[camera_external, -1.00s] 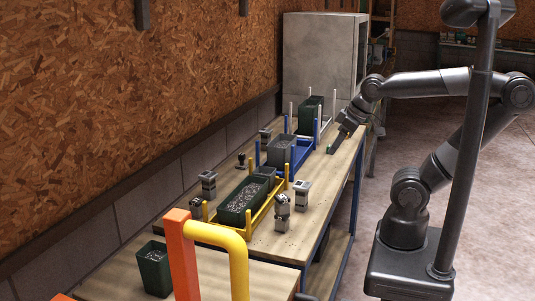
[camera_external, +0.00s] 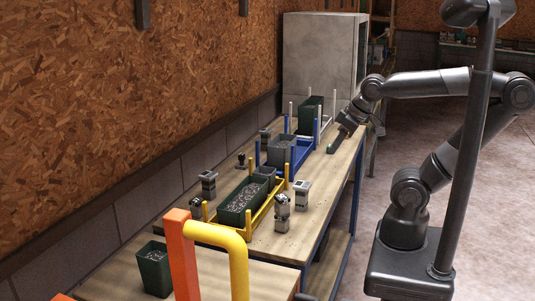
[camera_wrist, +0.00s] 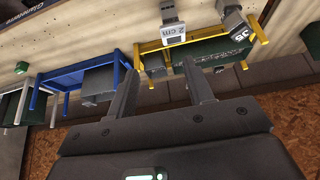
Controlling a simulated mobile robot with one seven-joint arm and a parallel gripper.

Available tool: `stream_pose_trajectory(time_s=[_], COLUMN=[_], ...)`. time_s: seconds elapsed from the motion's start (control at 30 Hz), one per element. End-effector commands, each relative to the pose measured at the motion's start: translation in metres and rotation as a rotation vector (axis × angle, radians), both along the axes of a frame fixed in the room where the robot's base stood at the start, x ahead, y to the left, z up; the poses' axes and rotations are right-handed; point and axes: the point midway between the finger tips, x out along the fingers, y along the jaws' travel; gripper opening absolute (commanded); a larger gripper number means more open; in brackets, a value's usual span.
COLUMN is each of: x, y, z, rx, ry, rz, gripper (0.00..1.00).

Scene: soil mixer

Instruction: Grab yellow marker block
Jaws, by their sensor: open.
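I cannot make out a separate yellow marker block in either view. A yellow rack (camera_external: 262,213) with upright posts stands on the bench around a dark green soil tray (camera_external: 240,203). The yellow rack also shows in the wrist view (camera_wrist: 203,36), beyond my fingers. Grey blocks are near it there, one marked "2 cm" (camera_wrist: 173,33) and one marked "35" (camera_wrist: 238,32). My gripper (camera_external: 331,149) is over the bench's right edge, beside the blue rack and apart from the yellow one. In the wrist view my gripper (camera_wrist: 160,72) is open, with nothing between its fingers.
A blue rack (camera_external: 302,160) with a grey bin (camera_external: 282,150) stands behind the yellow one. A white rack (camera_external: 327,122) with a green bin is farther back. Several grey blocks stand around the yellow rack. An orange post and yellow handle (camera_external: 238,260) rise in the foreground.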

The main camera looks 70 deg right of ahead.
Motion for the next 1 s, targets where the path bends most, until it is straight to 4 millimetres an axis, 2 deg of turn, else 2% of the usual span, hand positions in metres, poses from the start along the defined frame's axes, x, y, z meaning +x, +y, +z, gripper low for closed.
stream_pose_trajectory(time_s=[0.27, 0.37, 0.47, 0.67, 0.77, 0.87, 1.0], x=[0.001, 0.001, 0.003, 0.051, 0.076, 0.102, 0.133], y=[0.0, 0.0, -0.002, -0.045, -0.075, -0.112, -0.172], z=[0.006, 0.026, 0.058, 0.087, 0.102, 0.115, 0.129], rx=[0.0, 0.0, 0.002, 0.049, 0.072, 0.093, 0.119], ry=[-0.002, -0.005, -0.004, 0.018, 0.024, 0.03, 0.036], rz=[0.0, 0.0, -0.007, -0.179, -0.274, -0.38, -0.533], gripper=[0.47, 0.47, 0.47, 0.47, 0.47, 0.47, 0.47])
